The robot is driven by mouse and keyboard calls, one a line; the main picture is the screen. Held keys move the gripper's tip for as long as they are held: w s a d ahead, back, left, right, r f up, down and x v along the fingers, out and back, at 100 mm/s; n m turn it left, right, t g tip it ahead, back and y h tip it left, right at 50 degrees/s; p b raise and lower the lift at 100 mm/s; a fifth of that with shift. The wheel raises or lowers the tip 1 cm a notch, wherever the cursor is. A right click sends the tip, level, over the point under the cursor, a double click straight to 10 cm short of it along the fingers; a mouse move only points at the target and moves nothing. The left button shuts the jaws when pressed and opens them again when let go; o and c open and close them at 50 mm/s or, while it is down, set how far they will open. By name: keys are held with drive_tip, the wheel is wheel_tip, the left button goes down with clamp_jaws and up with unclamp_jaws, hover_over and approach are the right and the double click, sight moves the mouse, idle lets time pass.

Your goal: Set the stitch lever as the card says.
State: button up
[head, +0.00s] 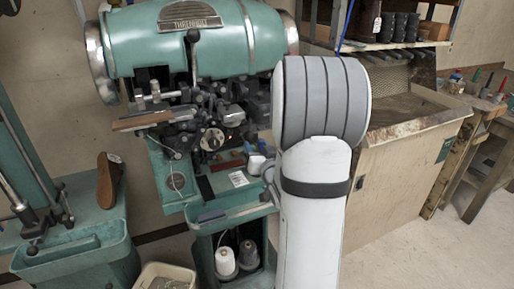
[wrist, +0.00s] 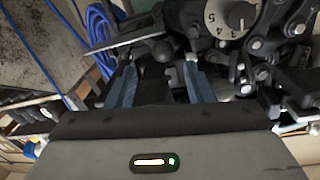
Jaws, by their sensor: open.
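The green stitching machine (head: 190,45) carries a dark cluster of mechanisms, with a small dial (head: 212,139) at its front. The wrist view shows a numbered dial (wrist: 232,16) close up at top right, with 3, 4 and 5 readable. A dark rounded knob (wrist: 158,48) lies just beyond my gripper (wrist: 160,72), whose two bluish fingers are apart; I see nothing clamped. I cannot tell whether this knob is the stitch lever's. A tall black-knobbed lever (head: 193,37) stands upright in the head view.
My arm covers the machine's right side in the head view. A bin with thread cones (head: 225,262) stands below. A brown shoe sole (head: 108,180) rests at left. A wooden bench (head: 400,170) stands at right. Blue cable (wrist: 102,40) hangs near my gripper.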

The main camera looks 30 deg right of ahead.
drive_tip(key=shift+s+d+m, duration=0.1)
drive_tip(key=shift+d+m, duration=0.25)
drive_tip(key=shift+m, duration=0.05)
drive_tip(key=c, duration=0.3)
drive_tip(key=d+m, duration=0.1)
drive_tip(key=m, duration=0.1)
drive_tip(key=s+d+m+y+p, duration=0.1)
drive_tip(key=m, duration=0.1)
drive_tip(key=s+d+m+p, duration=0.1)
drive_tip(key=d+m, duration=0.1)
drive_tip(key=m, duration=0.1)
drive_tip(key=shift+s+d+f+y, duration=0.1)
drive_tip(key=shift+f+y, duration=0.2)
drive_tip(key=c, duration=0.6)
drive_tip(key=m, duration=0.1)
drive_tip(key=s+d+m+y+p, duration=0.1)
drive_tip(key=m, duration=0.1)
drive_tip(key=s+d+m, duration=0.1)
drive_tip(key=m, duration=0.1)
drive_tip(key=shift+s+d+f+t+y, duration=0.2)
drive_tip(key=shift+s+f+t+y, duration=0.1)
drive_tip(key=shift+f+t, duration=0.1)
clamp_jaws()
drive_tip(key=w+a+m+p, duration=0.2)
drive_tip(key=w+a+p, duration=0.1)
drive_tip(key=w, duration=0.6)
drive_tip(key=shift+w+r+m+y+p, duration=0.3)
drive_tip(key=shift+w+r+m+p, duration=0.1)
drive_tip(key=shift+p, duration=0.25)
